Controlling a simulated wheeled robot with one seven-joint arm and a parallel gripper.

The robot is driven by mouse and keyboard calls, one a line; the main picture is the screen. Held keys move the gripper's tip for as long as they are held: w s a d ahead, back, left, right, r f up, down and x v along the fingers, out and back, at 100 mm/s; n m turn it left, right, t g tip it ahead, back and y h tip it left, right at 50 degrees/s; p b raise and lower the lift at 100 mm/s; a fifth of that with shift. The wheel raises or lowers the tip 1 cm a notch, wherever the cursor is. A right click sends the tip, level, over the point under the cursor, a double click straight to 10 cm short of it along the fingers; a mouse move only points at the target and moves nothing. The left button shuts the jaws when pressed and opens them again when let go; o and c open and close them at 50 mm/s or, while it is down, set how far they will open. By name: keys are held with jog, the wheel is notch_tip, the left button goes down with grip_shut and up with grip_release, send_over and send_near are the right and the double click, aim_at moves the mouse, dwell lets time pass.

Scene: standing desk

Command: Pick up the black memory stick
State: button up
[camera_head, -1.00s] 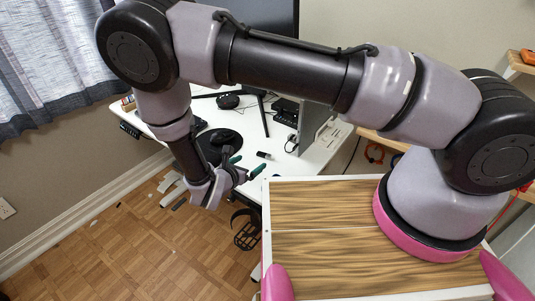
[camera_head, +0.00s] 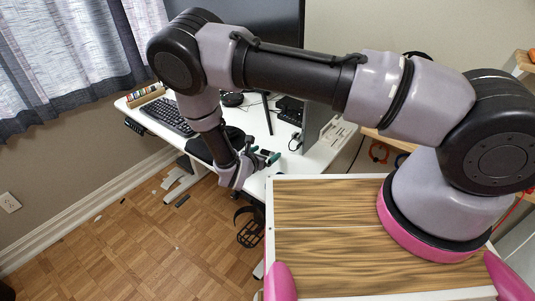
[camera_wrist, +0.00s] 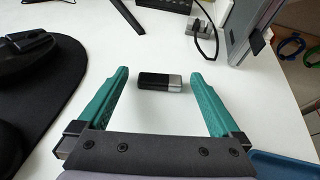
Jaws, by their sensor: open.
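The black memory stick (camera_wrist: 159,82) lies on the white desk in the wrist view. It has a silver end at the right. My gripper (camera_wrist: 159,85) is open, with one green finger to the left of the stick and one to the right. The stick shows between the fingertips and touches neither. In the head view my gripper (camera_head: 266,158) is over the desk's near part. The stick is too small there to tell apart from the gripper.
A black mouse mat (camera_wrist: 58,95) with a mouse lies left on the white desk (camera_head: 318,156). A small grey stand (camera_wrist: 201,28) with a cable is behind the stick. A grey upright panel (camera_wrist: 243,30) stands at the right. A keyboard (camera_head: 170,115) lies further left.

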jog(key=c, duration=1.3)
jog(key=shift+r, duration=0.1)
